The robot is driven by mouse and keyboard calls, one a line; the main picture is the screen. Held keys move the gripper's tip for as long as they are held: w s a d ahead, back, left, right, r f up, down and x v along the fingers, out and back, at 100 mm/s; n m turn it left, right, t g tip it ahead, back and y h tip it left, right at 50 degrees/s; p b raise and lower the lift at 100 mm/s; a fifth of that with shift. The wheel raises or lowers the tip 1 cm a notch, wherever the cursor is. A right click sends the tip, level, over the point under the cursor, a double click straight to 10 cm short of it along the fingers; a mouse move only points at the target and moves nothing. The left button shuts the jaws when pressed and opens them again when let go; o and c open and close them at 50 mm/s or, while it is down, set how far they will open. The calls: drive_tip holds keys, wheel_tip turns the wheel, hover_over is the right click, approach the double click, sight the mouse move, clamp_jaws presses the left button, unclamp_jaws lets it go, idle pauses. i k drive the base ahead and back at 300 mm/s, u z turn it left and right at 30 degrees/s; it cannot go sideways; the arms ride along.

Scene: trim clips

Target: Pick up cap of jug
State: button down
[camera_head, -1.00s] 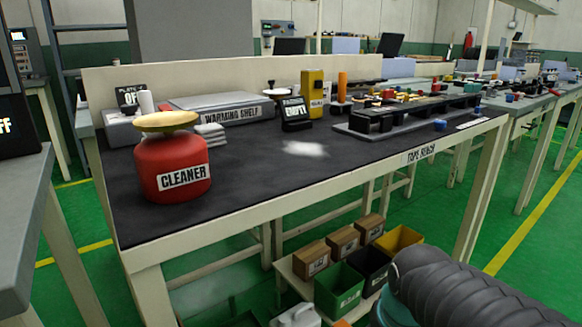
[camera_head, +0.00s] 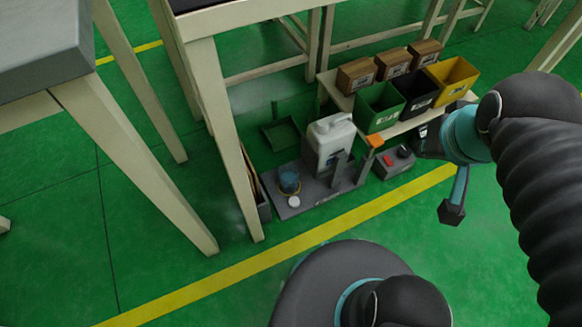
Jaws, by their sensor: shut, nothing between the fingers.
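A white jug (camera_head: 331,142) stands upright on a grey tray (camera_head: 330,195) on the floor, under the workbench. Its top is small in view, and I cannot tell whether a cap sits on it. A small white round piece (camera_head: 294,202), possibly a cap, lies at the tray's front left, beside a small blue container (camera_head: 289,180). My gripper (camera_head: 452,211) hangs at the right, in front of the low shelf and well to the right of the jug. It looks shut and empty, and my arm partly hides it.
A low shelf (camera_head: 370,136) holds a green bin (camera_head: 379,107), a black bin (camera_head: 416,90), a yellow bin (camera_head: 452,78) and brown boxes. A grey box with a red part (camera_head: 392,162) stands under it. Bench legs rise left of the tray. The green floor in front is mostly clear.

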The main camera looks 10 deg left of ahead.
sight(293, 202)
drive_tip(key=u, duration=0.9)
drive_tip(key=k, duration=1.3)
drive_tip(key=z, duration=0.9)
